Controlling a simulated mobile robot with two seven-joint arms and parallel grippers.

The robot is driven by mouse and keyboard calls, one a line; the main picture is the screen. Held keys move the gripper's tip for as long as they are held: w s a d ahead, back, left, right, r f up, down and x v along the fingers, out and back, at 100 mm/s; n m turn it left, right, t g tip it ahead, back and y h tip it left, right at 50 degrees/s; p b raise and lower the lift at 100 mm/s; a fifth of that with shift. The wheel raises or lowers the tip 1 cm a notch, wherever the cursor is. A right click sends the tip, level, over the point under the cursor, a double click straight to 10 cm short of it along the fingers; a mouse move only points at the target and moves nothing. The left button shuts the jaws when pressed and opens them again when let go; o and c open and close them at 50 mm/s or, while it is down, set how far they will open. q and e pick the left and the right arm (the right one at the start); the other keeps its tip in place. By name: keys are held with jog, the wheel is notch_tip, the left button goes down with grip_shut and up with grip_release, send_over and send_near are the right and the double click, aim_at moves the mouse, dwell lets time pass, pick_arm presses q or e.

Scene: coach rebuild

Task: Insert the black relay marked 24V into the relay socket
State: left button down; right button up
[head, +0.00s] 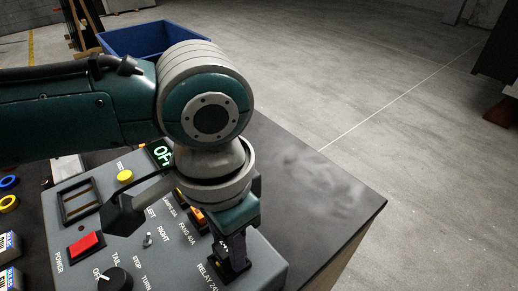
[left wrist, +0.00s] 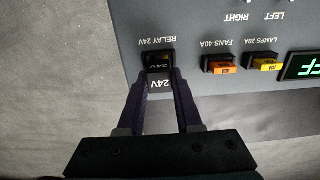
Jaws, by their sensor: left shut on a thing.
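The black relay (left wrist: 160,84), with a white 24V mark, is between the fingers of my left gripper (left wrist: 161,76), which is shut on it. The relay socket, labelled RELAY 24V (left wrist: 158,56), is at the fingertips in the left wrist view, on the grey panel (left wrist: 200,25). The relay lines up with the socket and overlaps it in this view; I cannot tell how deep it sits. In the head view my left gripper (head: 232,262) points down at the panel's RELAY 24V corner, and its fingers largely hide relay and socket. My right gripper is not in view.
An orange fuse (left wrist: 222,69) and a yellow fuse (left wrist: 265,65) sit beside the socket, near a lit green display (left wrist: 302,66). A red power switch (head: 86,244) and black knob (head: 115,280) are on the panel. The dark tabletop (head: 320,200) is clear at right; a blue crate (head: 125,42) stands behind.

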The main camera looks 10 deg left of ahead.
pick_arm(q)
jog(key=shift+f, duration=0.5)
jog(key=c, duration=0.5)
grip_release()
